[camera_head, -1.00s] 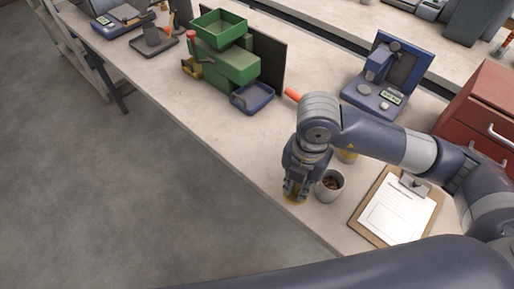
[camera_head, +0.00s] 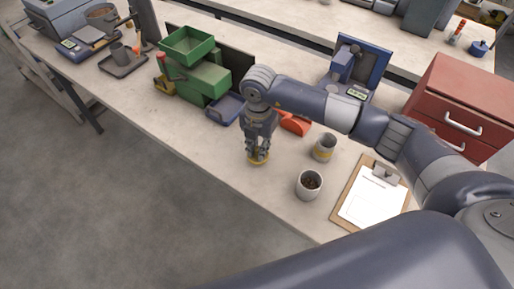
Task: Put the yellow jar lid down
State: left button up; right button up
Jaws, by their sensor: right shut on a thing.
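The yellow jar lid (camera_head: 258,160) is at the fingertips of my right gripper (camera_head: 257,152), which points straight down and is shut on it. The fingers cover most of the lid. It is over the bench near the front edge; I cannot tell whether it touches the bench top. An open grey-white jar (camera_head: 308,193) with brown contents stands to the right of the lid, apart from it. My left gripper is not in view.
A grey cup with a yellow band (camera_head: 323,151) and an orange scoop-like thing (camera_head: 295,123) are behind the jar. A clipboard (camera_head: 347,216) lies right. A blue tray (camera_head: 224,110) and green bagger (camera_head: 206,82) stand left. Bench top (camera_head: 190,133) left of the gripper is clear.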

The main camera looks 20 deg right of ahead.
aim_at(257, 151)
jog(key=shift+w, duration=0.55)
notch_tip(257, 151, down, 3)
jog(key=shift+p, duration=0.95)
jog(key=shift+f, duration=0.25)
jog(key=shift+f, duration=0.1)
jog(key=shift+f, duration=0.15)
jog(key=o, duration=0.8)
